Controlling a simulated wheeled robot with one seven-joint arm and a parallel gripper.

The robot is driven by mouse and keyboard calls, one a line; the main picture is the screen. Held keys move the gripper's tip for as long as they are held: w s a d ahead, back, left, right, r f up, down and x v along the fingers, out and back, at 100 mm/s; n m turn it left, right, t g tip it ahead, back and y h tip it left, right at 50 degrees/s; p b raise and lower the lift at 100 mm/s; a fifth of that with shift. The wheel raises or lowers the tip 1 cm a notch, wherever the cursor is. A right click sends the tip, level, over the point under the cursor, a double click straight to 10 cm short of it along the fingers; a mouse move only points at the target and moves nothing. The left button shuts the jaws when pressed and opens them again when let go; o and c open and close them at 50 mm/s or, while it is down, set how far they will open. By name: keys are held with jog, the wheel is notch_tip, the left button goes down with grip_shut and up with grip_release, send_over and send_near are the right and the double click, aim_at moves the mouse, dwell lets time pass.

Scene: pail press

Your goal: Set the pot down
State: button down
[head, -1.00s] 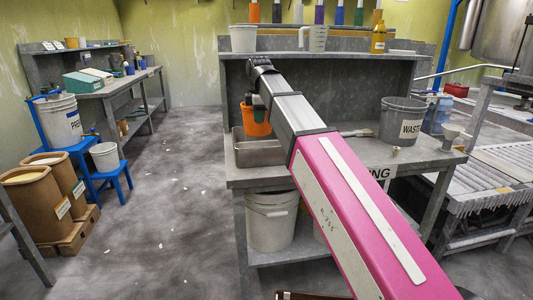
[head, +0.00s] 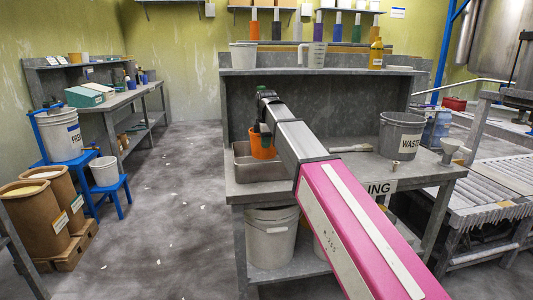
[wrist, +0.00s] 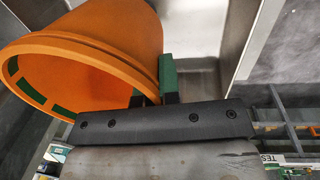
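The orange pot (head: 262,146) hangs upright at my gripper (head: 264,128), over the back of a grey metal tray (head: 247,175) on the bench's left end. Its lower part is at the tray's height; I cannot tell whether it touches the tray floor. In the wrist view the pot (wrist: 110,35) fills the upper left, its open rim toward the left. My gripper (wrist: 153,92) is shut on the pot's wall near the rim, with a green-padded finger against the outside. The other finger is mostly hidden by the pot.
The grey bench (head: 345,172) has a flat tool lying on it and a WASTE bucket (head: 401,138) to the right. A shelf (head: 320,71) with bottles and a white tub runs behind. White pails (head: 271,238) stand below.

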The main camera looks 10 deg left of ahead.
aim_at(266, 159)
jog(key=shift+w+d+f, duration=0.15)
jog(key=shift+w+f, duration=0.1)
jog(key=shift+f, duration=1.95)
jog(key=shift+f, duration=0.2)
jog(key=c, duration=1.3)
grip_release()
jog(key=shift+c, duration=0.2)
jog(key=shift+r, duration=0.1)
notch_tip(266, 159, up, 12)
jog(key=s, duration=0.1)
jog(key=shift+d, duration=0.2)
jog(key=shift+s, duration=0.1)
